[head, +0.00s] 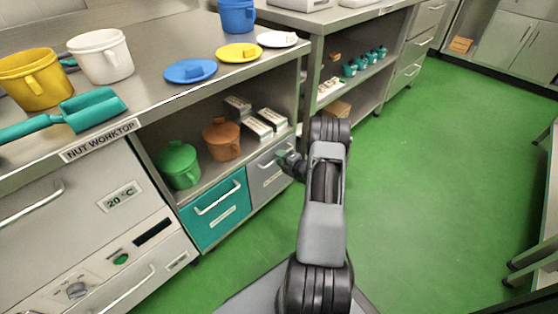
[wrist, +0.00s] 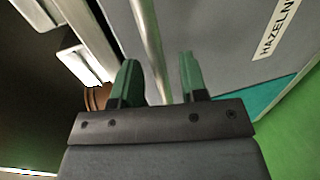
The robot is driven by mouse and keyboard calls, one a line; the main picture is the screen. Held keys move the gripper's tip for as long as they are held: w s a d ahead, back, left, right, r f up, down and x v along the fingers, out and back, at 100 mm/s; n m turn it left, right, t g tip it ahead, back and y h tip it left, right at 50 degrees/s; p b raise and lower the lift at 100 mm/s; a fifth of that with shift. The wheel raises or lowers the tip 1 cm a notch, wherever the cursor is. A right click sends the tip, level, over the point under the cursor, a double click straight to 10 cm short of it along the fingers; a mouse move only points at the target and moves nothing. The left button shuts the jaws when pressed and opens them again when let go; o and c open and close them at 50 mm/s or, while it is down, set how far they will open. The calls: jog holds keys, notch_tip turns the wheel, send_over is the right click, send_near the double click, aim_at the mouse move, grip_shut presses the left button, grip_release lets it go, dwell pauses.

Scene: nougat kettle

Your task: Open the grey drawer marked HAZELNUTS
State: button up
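The grey drawer (head: 268,183) is below the open shelf, right of a teal drawer, and looks shut. In the wrist view its front (wrist: 225,40) fills the upper right, with a label (wrist: 278,25) reading "HAZELN" before the picture edge cuts it. Its silvery bar handle (wrist: 147,40) runs down between the two green fingertips of my gripper (wrist: 160,80). The fingers are apart, one on each side of the bar, with gaps visible. I cannot tell how deep the bar sits between them. In the head view my gripper (head: 286,159) is at the drawer's front, partly covering the handle.
The teal drawer (head: 215,214) with its own handle is just left. A green pot (head: 178,164), an orange-brown pot (head: 222,139) and white boxes (head: 258,129) stand on the shelf above. The worktop (head: 150,90) holds mugs, lids and a teal scoop. Green floor (head: 430,190) is clear at right.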

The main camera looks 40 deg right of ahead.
jog(key=shift+x, duration=0.8)
jog(key=shift+c, duration=0.5)
grip_shut()
